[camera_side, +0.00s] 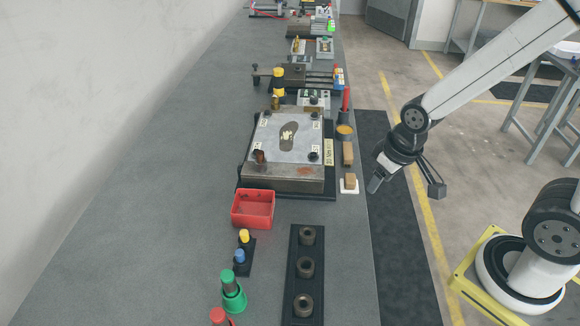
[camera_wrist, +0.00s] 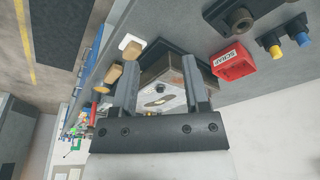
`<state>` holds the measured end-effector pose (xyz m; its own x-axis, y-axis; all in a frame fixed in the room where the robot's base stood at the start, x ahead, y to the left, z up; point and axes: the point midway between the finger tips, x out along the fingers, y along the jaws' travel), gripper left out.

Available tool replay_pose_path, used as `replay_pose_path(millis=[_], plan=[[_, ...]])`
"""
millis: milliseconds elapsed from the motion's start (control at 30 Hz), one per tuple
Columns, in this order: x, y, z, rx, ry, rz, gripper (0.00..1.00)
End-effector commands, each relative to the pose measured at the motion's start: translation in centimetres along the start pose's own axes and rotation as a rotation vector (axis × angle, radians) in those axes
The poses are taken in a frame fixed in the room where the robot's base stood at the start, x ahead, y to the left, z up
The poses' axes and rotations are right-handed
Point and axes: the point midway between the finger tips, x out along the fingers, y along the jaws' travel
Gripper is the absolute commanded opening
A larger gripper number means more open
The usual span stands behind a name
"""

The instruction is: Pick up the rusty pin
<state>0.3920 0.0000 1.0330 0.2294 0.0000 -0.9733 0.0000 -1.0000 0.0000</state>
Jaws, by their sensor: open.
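The rusty pin (camera_side: 259,156) is a short brown stub standing at the front left corner of the light plate (camera_side: 285,150) on the metal block (camera_side: 285,178). My gripper (camera_side: 376,181) is open and empty. It hangs off the right edge of the bench, to the right of the block and well apart from the pin. In the wrist view the two fingers of my gripper (camera_wrist: 159,65) are spread, with the block and part of its plate (camera_wrist: 155,98) seen beyond them. I cannot make out the pin in the wrist view.
A red scrap bin (camera_side: 253,222) sits in front of the block; it also shows in the wrist view (camera_wrist: 233,70). A dark rail with ring sockets (camera_side: 292,285) lies nearer. Wooden-handled tools (camera_side: 348,153) and a red upright (camera_side: 346,102) stand at the block's right.

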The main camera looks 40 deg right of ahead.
Motion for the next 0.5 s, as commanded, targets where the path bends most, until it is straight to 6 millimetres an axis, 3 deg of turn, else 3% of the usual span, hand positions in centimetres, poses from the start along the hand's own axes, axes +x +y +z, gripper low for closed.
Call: replay_pose_path(millis=[33,67,100,500], plan=[[0.0,0.0,0.0,0.0,0.0,0.0,0.59],[0.0,0.0,0.0,0.0,0.0,0.0,0.68],[0.0,0.0,0.0,0.0,0.0,0.0,0.7],[0.01,-0.05,-0.57,0.029,-0.002,-0.003,0.7]])
